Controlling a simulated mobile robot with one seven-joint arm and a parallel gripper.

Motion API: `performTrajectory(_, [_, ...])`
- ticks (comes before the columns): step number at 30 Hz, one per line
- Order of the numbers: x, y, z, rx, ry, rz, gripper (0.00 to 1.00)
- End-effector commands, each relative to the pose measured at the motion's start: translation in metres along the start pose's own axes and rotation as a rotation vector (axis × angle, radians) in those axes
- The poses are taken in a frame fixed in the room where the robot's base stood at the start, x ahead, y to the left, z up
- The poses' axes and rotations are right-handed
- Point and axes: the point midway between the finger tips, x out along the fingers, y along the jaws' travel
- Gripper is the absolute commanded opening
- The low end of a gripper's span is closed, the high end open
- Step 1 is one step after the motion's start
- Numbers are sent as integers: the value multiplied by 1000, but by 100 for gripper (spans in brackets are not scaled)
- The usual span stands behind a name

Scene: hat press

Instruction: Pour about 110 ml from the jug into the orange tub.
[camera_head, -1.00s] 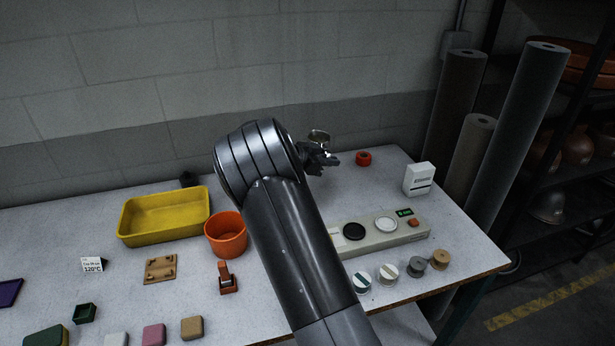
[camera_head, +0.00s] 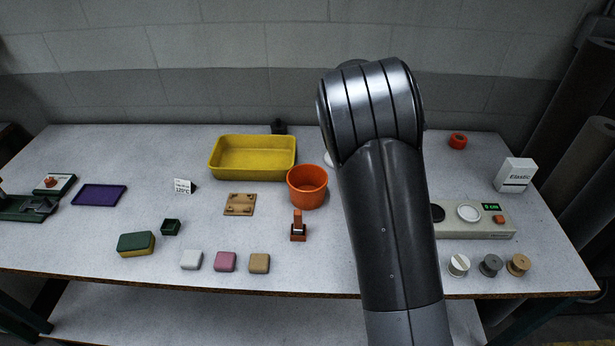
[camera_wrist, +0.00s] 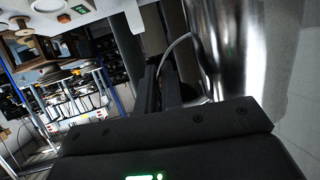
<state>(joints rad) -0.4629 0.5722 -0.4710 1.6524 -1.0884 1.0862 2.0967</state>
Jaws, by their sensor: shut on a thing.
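The orange tub (camera_head: 307,199) stands upright on the table just left of my arm in the head view, behind a small orange-brown stand. Its visible inside is plain orange, and I see no liquid in it. My gripper (camera_wrist: 166,85) shows in the wrist view as dark fingers, shut at the thin curved handle of a shiny metal jug (camera_wrist: 222,45). The jug's body fills the upper right of that view. Its mouth and contents cannot be seen. In the head view my arm hides the gripper and most or all of the jug.
A yellow tray (camera_head: 253,172) lies left of the tub. The small orange-brown stand (camera_head: 298,228) is in front of it. A grey panel (camera_head: 480,228) with a green display and a white Elastic box (camera_head: 515,175) are at the right. Small colored blocks line the front.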

Motion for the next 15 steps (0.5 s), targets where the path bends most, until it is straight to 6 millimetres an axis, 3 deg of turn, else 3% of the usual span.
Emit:
performTrajectory(8, [-64,41,19,-50,-14,-75,0])
performTrajectory(15, [-114,88,38,-107,-18,-161,0])
